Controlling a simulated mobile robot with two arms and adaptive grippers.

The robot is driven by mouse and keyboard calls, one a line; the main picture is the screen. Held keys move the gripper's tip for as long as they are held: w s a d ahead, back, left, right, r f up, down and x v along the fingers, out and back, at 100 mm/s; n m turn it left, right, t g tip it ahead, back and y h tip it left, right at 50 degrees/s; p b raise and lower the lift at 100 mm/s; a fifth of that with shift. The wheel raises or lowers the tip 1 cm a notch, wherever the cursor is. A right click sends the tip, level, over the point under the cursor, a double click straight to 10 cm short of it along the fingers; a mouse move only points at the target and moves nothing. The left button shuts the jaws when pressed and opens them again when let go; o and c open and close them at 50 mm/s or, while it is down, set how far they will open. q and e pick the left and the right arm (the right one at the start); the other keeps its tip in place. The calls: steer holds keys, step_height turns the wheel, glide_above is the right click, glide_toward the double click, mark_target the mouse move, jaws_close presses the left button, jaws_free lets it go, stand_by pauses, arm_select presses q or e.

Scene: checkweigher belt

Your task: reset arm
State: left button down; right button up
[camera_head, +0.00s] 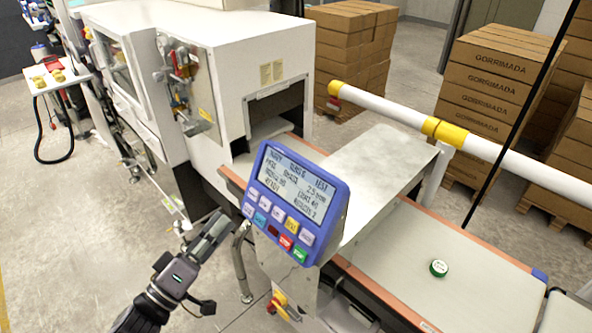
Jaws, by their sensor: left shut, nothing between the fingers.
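My left gripper (212,232) is at the lower left of the head view, with its arm coming in from the bottom. Its fingers are together with nothing between them. It is in front of the checkweigher, left of the blue control panel (292,200), and looks apart from it. The panel has a lit text screen and several coloured buttons. My right gripper is not in the view.
A white machine housing (200,50) stands behind the panel. A white rail with yellow bands (480,147) crosses the right side. Stacked cartons (490,85) stand behind.

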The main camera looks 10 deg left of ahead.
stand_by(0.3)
arm_select(q)
steer(key=w+a+f+g+y+b, duration=0.1)
steer(key=a+f+y, duration=0.2)
steer(key=f, duration=0.7)
steer(key=w+a+f+g+y+b, duration=0.1)
steer(key=a+f+y+b, duration=0.15)
steer(key=f, duration=0.85)
steer(key=s+a+f+m+g+y+b, duration=0.1)
steer(key=s+f+g+y, duration=0.15)
steer(key=f, duration=0.95)
steer(key=s+a+f+g+y+b, duration=0.15)
steer(key=s+f, duration=0.25)
steer(key=f, duration=0.8)
steer(key=s+d+f+m+g+b, duration=0.2)
steer(key=s+f+g, duration=0.5)
steer(key=s+f, duration=1.05)
steer(key=s+d+f+m+g, duration=0.1)
steer(key=s+f+m+g, duration=0.1)
steer(key=s+f, duration=0.3)
steer(key=s+d+f+m+g+b, duration=0.1)
steer(key=s+f+m+g, duration=0.1)
steer(key=s, duration=0.8)
step_height(320, 180, down, 3)
steer(key=shift+s+d+r+m+g+y, duration=0.15)
steer(key=shift+s+d+m+g+y, duration=0.15)
steer(key=shift+s+m+g+y, duration=0.15)
